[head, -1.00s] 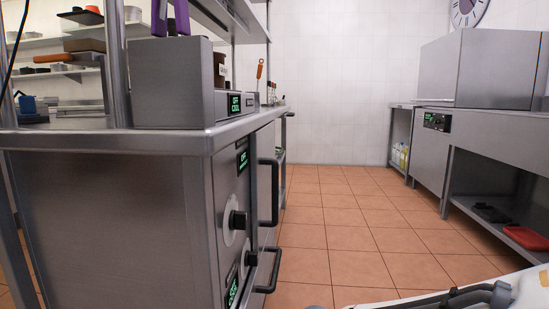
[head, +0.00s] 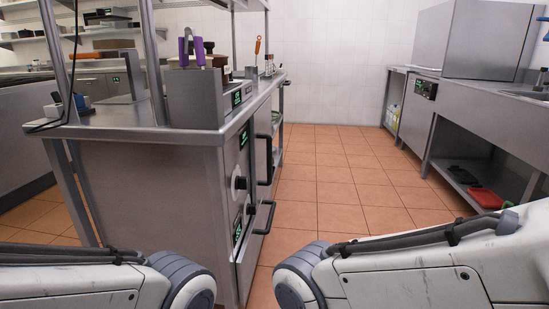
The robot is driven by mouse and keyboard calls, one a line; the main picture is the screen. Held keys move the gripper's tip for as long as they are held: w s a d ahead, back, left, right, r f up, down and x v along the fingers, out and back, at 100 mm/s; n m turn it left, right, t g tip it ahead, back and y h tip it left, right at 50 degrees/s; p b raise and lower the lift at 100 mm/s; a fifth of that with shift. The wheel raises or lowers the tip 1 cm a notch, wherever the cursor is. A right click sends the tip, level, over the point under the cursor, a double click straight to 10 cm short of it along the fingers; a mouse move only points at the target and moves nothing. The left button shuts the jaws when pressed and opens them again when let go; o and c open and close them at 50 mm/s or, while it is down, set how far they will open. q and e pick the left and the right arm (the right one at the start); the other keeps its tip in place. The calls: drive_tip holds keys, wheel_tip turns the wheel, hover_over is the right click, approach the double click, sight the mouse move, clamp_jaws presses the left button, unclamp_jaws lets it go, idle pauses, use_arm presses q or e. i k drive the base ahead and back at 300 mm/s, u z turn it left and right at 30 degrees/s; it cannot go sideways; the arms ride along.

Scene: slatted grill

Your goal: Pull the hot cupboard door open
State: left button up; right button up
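The hot cupboard is a steel cabinet (head: 150,190) left of centre, seen from its end. Its front faces right and is seen at a steep angle. The front carries an upper black bar handle (head: 268,160) and a lower black bar handle (head: 266,218). Round black knobs and green displays sit on the near part of the front. The door (head: 257,150) with the upper handle looks shut, though the angle hides much of it. Parts of both my arms show at the bottom, but neither gripper is in view. No hand is seen at the handles.
A tiled floor aisle (head: 325,190) runs clear to the right of the cupboard. A steel counter (head: 470,95) with a low shelf stands along the right side. A red item (head: 485,198) lies on that shelf. A purple-handled tool (head: 199,50) stands on the cupboard top.

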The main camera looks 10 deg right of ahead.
sight(260, 122)
drive_tip(key=z, duration=0.7)
drive_tip(key=i, duration=1.45)
drive_tip(key=u, duration=0.8)
